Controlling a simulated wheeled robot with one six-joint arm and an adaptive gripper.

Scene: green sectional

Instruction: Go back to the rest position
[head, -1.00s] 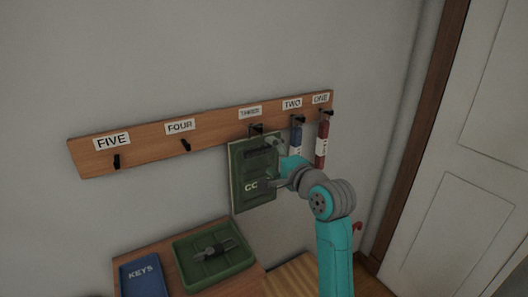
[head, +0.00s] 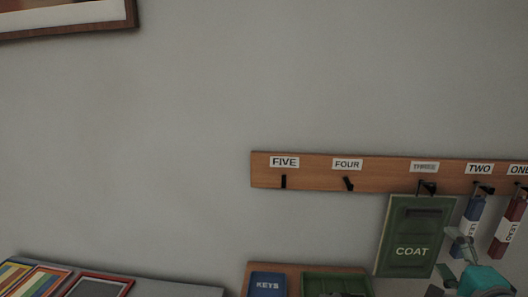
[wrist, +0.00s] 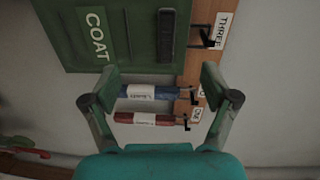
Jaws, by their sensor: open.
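My gripper (wrist: 160,92) is open in the wrist view, with nothing between its fingers. It also shows at the lower right of the head view (head: 455,258), beside the green COAT board. The COAT board (head: 410,228) hangs on the hook under label THREE, and it shows at the top left of the wrist view (wrist: 115,35). My gripper is apart from the board as far as I can tell. A blue tag (wrist: 165,92) hangs on hook TWO and a red tag (wrist: 158,118) on hook ONE.
The wooden hook rail (head: 315,173) runs along the wall; hooks FIVE and FOUR are empty. Below stand a blue KEYS tray (head: 268,284) and a green tray (head: 335,282). Colourful flat items (head: 35,280) lie at the lower left. A framed picture (head: 70,28) hangs upper left.

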